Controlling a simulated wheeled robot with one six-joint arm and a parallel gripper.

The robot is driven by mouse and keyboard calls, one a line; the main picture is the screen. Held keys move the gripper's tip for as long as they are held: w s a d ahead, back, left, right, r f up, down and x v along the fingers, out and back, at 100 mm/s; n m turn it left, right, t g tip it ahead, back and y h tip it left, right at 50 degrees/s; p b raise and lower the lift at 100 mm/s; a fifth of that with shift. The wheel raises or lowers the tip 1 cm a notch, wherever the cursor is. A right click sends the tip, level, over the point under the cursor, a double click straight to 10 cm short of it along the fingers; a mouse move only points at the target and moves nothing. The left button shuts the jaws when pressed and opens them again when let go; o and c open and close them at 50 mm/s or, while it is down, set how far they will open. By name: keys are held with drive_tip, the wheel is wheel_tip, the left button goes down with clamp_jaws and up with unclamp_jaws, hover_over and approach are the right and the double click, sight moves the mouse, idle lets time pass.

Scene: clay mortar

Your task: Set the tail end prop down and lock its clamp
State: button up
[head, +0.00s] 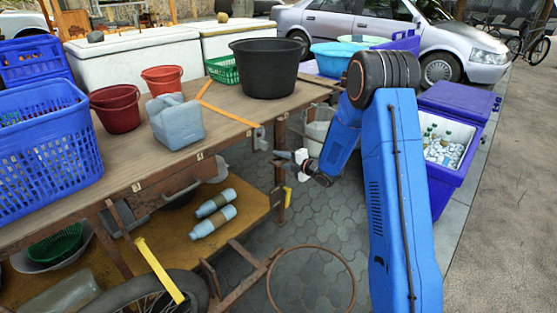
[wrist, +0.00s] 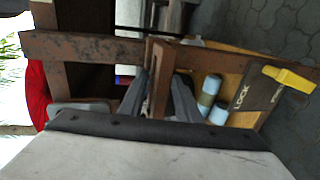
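The prop appears as a brown post (head: 279,155) at the table's end, beside the grey bracket (head: 262,139). In the wrist view a brown bar (wrist: 160,82) runs between my two grey fingers. My gripper (head: 282,156) is at the post; it also shows in the wrist view (wrist: 160,92). The fingers lie close on both sides of the bar, but I cannot tell whether they press on it. The clamp's yellow lever (wrist: 290,78) lies by a dark plate (wrist: 255,97) marked LOCK, at the end away from that word. The lever also shows low on the post (head: 288,197). The prop's foot is unclear.
The wooden table (head: 120,150) carries a black tub (head: 265,68), a blue jug (head: 174,122) and red buckets (head: 115,108). Bottles (head: 213,222) lie on the lower shelf. A rusty hoop (head: 312,250) stands near open paving. A purple cooler (head: 455,115) is right of my arm.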

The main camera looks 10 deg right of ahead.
sight(279, 177)
drive_tip(key=shift+w+a+f, duration=0.1)
drive_tip(key=shift+w+a, duration=0.15)
drive_tip(key=shift+w, duration=0.05)
drive_tip(key=shift+c, duration=0.2)
clamp_jaws()
wheel_tip(279, 177, down, 10)
drive_tip(key=shift+f, duration=0.25)
drive_tip(key=shift+o, duration=0.2)
unclamp_jaws()
drive_tip(key=shift+s+d, duration=0.1)
drive_tip(key=v, duration=1.7)
